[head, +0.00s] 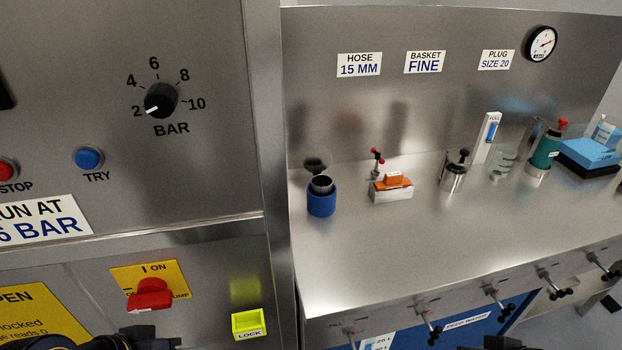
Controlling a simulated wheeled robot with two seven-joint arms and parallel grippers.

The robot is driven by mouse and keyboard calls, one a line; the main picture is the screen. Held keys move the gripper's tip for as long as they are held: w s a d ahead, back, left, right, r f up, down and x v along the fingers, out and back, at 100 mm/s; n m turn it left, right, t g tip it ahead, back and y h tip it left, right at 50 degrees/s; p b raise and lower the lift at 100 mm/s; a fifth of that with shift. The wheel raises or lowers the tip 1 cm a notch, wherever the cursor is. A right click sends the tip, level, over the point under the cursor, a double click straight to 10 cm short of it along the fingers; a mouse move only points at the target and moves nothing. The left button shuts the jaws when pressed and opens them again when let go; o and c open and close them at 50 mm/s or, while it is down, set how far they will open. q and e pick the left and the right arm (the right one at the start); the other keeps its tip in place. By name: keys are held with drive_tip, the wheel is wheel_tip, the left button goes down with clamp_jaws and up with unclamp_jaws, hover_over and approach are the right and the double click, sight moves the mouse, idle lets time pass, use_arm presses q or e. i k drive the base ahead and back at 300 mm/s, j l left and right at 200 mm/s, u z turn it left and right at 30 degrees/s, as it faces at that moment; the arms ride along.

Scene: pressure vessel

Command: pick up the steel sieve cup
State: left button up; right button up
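A dark-rimmed steel cup (322,184) sits in a blue round holder (321,203) at the left end of the steel counter. Farther right stands a steel cylinder (453,179) with a black knob on top. No mesh can be made out on either, so I cannot tell which is the sieve cup. Dark parts of my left gripper (150,341) show at the bottom edge below the control panel. A dark tip of my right gripper (503,343) shows at the bottom edge, in front of the counter. Both are mostly cut off and far from the cups.
The counter (400,245) is clear along its front. An orange item lies on a small steel block (391,191). A glass beaker (502,164), a green cylinder (546,150) and a blue box (590,153) stand right. Several valves line the front. The control panel (205,180) rises at left.

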sight(321, 185)
drive_tip(key=i+l+u, duration=0.15)
drive_tip(key=l+u, duration=0.15)
drive_tip(key=u, duration=0.15)
drive_tip(key=i+l+u, duration=0.1)
drive_tip(key=l+u, duration=0.65)
drive_tip(key=u, duration=0.15)
